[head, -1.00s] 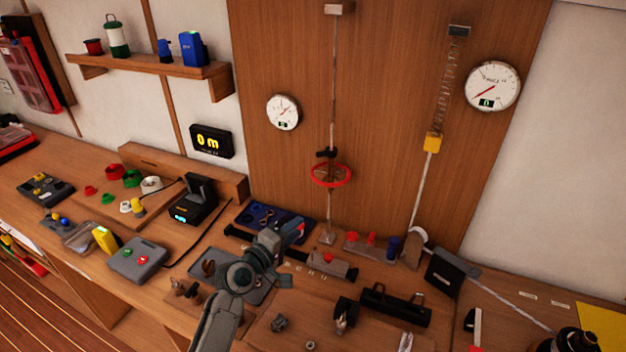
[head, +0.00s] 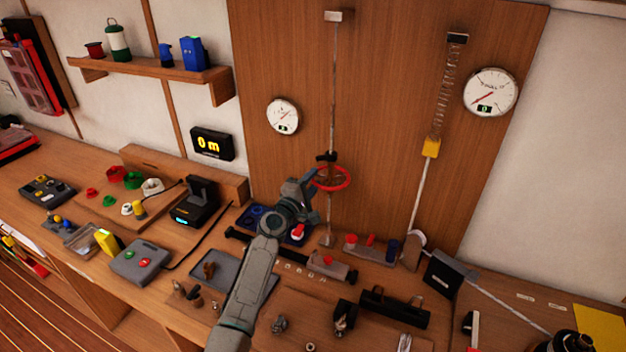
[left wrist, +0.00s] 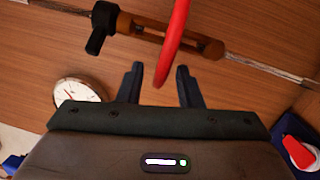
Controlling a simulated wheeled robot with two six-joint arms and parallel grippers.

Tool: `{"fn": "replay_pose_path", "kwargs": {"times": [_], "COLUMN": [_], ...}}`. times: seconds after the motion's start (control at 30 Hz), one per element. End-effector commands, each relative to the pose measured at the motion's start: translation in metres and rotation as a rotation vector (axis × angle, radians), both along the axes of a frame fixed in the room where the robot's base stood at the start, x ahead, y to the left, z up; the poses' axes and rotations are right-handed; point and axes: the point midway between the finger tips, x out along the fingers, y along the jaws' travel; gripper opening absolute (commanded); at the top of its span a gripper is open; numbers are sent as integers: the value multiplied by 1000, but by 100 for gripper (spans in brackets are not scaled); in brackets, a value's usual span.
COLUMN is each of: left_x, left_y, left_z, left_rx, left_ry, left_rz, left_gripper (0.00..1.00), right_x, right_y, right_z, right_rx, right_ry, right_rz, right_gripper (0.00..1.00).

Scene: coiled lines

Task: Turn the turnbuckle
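The turnbuckle (left wrist: 198,42) sits on a taut vertical line against the wooden panel. It has a brown body, a black lever or clamp (head: 326,156) at its upper end and a red ring wheel (head: 344,184) around it. My left gripper (head: 308,185) is at the near left side of the red wheel in the head view. In the left wrist view its two dark fingers (left wrist: 160,82) stand apart, open, with the rim of the red wheel (left wrist: 172,45) reaching between their tips. Whether a finger touches the rim I cannot tell. My right gripper is not in view.
A round gauge (head: 282,117) hangs left of the line. A second gauge (head: 490,92) hangs right, beside a spring line. A block with red knobs (head: 368,248) stands below right. The bench holds a grey tray (head: 262,287) and several small tools.

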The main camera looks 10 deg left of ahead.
Motion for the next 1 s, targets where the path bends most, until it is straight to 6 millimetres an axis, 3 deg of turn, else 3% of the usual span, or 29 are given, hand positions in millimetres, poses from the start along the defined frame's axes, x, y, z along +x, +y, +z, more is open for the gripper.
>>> {"fn": "replay_pose_path", "kwargs": {"times": [0.37,0.5,0.53,0.77,1.0], "left_x": [5,4,4,5,8], "left_y": [-1,-1,-1,-1,1], "left_z": [0,0,0,-1,-6], "left_rx": [1,1,1,1,1], "left_ry": [0,1,1,1,0], "left_rz": [0,0,0,-6,-64], "left_gripper": [31,3,0,0,0], "right_x": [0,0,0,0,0], "right_y": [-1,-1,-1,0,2], "right_z": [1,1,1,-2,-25], "right_rx": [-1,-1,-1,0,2], "right_ry": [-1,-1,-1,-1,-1], "right_rz": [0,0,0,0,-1], "right_gripper": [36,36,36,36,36]}}
